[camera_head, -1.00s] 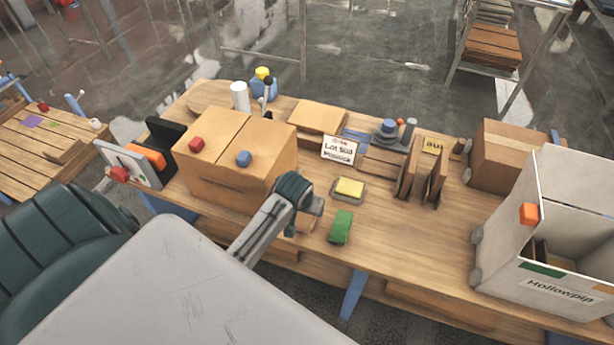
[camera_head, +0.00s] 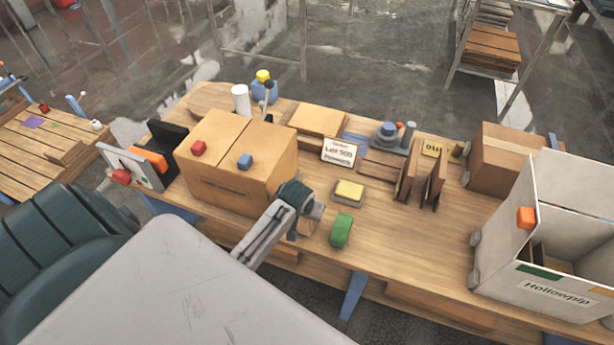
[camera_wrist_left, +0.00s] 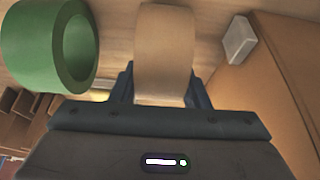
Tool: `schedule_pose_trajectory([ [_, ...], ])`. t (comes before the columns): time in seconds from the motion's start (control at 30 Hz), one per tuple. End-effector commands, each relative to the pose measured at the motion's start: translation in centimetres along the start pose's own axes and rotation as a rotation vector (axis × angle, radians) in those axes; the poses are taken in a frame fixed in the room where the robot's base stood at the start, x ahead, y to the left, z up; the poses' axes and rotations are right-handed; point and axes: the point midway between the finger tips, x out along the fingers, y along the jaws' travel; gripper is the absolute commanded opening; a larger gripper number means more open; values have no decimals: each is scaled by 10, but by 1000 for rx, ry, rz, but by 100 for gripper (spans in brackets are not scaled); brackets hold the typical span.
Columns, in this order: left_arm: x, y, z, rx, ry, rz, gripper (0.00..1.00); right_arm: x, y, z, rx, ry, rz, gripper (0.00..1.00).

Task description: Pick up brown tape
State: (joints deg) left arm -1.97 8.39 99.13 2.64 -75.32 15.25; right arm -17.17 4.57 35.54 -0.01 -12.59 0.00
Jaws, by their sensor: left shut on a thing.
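The brown tape (camera_wrist_left: 164,45) is a tan roll in the left wrist view, seen edge-on between the two dark fingers. My left gripper (camera_wrist_left: 160,88) is shut on it. In the head view my left gripper (camera_head: 300,228) is low over the table's front part, between the large cardboard box and the green tape (camera_head: 341,231). The brown tape is hidden there behind the gripper. The green tape also stands close by on the left in the left wrist view (camera_wrist_left: 38,45). My right gripper is not in view.
The wooden table (camera_head: 400,245) holds a large cardboard box (camera_head: 235,165) left of the gripper and a yellow sponge (camera_head: 349,190) behind the green tape. A white bin (camera_head: 560,270) stands at the right. The table between the green tape and the bin is clear.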

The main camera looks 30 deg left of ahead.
Motion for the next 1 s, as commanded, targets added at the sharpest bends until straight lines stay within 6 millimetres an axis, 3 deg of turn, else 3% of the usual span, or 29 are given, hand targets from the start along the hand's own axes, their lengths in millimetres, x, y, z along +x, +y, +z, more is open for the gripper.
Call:
schedule_pose_trajectory([
  [0.27,-9,0,-5,0,4,0,15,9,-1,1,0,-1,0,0],
  [0.43,-30,0,-14,1,7,0,15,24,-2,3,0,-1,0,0],
  [0.8,-71,11,73,-1,-1,3,15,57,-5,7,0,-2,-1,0],
  [1.0,-94,16,109,-2,0,2,15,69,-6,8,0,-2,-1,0],
])
